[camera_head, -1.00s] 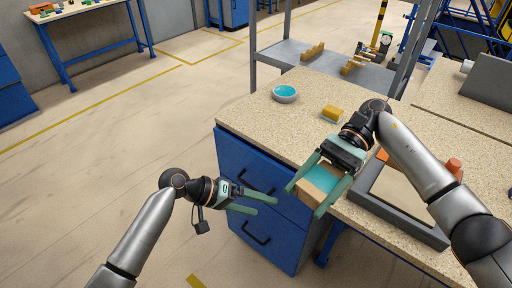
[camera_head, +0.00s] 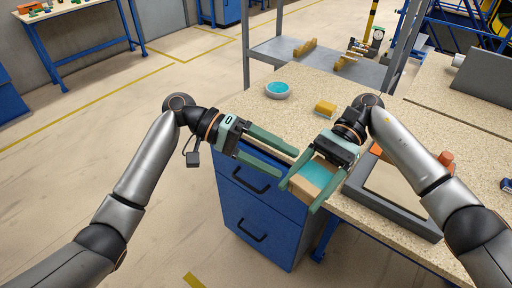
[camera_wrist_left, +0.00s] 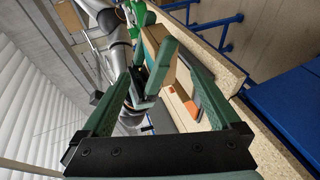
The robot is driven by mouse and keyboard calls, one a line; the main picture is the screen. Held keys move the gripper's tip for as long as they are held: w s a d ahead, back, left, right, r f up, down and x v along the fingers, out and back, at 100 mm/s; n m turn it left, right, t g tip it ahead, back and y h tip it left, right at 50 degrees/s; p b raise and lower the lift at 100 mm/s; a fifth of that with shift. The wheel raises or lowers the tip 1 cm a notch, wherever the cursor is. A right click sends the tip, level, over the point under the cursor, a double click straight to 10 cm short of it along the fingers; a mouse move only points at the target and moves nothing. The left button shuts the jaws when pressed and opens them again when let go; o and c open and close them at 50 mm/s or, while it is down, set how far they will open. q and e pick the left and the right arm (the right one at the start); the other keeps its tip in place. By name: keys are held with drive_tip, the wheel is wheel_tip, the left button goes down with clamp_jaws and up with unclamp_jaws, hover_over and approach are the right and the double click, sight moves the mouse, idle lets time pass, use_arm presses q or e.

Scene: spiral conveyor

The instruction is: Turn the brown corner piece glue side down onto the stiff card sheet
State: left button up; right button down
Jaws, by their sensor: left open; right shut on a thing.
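The brown corner piece (camera_head: 306,192) is held in my right gripper (camera_head: 300,198), between its two green fingers, near the front edge of the bench. Its upward face carries a teal layer of glue (camera_head: 315,172). My left gripper (camera_head: 289,164) is open and empty, its fingers pointing right toward the piece, close to it but apparently apart. The tan stiff card sheet (camera_head: 397,186) lies in a dark grey frame on the bench, right of the piece and partly behind my right arm.
A bowl of teal liquid (camera_head: 278,90) and a yellow block (camera_head: 325,108) stand on the speckled bench top. Orange parts (camera_head: 446,158) sit at the frame's edge. Blue drawers (camera_head: 255,205) are below the bench. A grey shelf (camera_head: 340,67) stands behind.

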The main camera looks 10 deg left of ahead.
sight(299, 172)
use_arm(q)
drive_tip(key=x, duration=0.6)
drive_tip(key=shift+d+f, duration=0.15)
drive_tip(key=shift+d, duration=0.05)
drive_tip(key=c, duration=1.3)
clamp_jaws()
use_arm(e)
unclamp_jaws()
